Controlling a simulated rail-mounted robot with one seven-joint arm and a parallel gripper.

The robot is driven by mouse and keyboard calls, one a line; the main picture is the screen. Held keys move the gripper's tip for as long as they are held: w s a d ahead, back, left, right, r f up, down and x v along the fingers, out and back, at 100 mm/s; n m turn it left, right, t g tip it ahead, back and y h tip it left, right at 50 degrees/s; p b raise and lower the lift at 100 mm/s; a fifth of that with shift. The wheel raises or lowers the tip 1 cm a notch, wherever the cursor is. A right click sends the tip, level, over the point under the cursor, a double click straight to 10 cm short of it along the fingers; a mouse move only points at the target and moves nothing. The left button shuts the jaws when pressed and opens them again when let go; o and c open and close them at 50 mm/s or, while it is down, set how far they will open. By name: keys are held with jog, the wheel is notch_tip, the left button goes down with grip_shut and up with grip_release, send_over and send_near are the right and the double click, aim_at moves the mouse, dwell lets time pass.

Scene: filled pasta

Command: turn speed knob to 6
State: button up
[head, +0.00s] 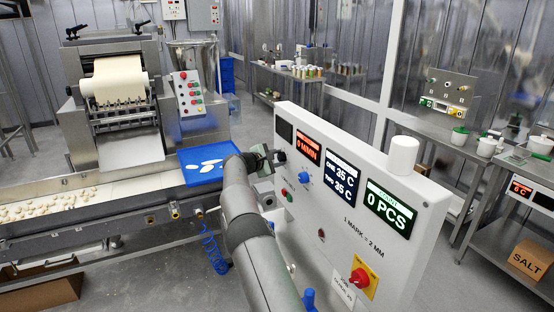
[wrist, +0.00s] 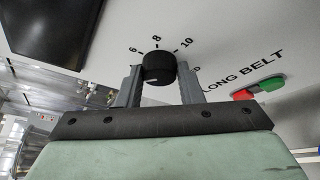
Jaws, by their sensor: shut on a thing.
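The speed knob (wrist: 158,66) is a round black dial on the white control panel (wrist: 215,30), with 6, 8 and 10 printed around its upper side in the wrist view. A short white mark shows on the knob's lower face; I cannot tell for sure which number it faces. My gripper (wrist: 160,88) has one finger on each side of the knob and is shut on it. In the head view, my gripper (head: 268,160) is at the panel's left edge, with the knob (head: 281,157) small and dark beside it. The red display (head: 308,149) reads 0 M/MIN.
Green and red buttons (wrist: 258,89) sit right of the knob, near the words LONG BELT. A blue knob (head: 304,178), other displays and a red-and-yellow switch (head: 360,277) are on the panel. A blue tray (head: 207,170) lies behind my arm on the conveyor.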

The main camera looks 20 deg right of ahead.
jog(key=shift+f+b, duration=0.15)
jog(key=shift+b, duration=0.4)
jog(key=f+m+b, duration=0.1)
jog(key=b, duration=0.3)
jog(key=shift+t+h+b, duration=0.3)
jog(key=shift+t+b, duration=0.1)
jog(key=m+h+b, duration=0.1)
jog(key=m+b, duration=0.1)
jog(key=b, duration=0.3)
jog(key=m+t+b, duration=0.1)
jog(key=m+b, duration=0.1)
jog(key=b, duration=0.4)
jog(key=shift+m+t+h, duration=0.3)
jog(key=shift+m+h, duration=0.1)
jog(key=shift+r+m+h+b, duration=0.2)
jog(key=shift+m+h+b, duration=0.3)
jog(key=shift+m+b, duration=0.65)
jog(key=o, duration=1)
jog(key=shift+r, duration=0.1)
jog(key=shift+c, duration=0.2)
jog(key=shift+a, duration=0.1)
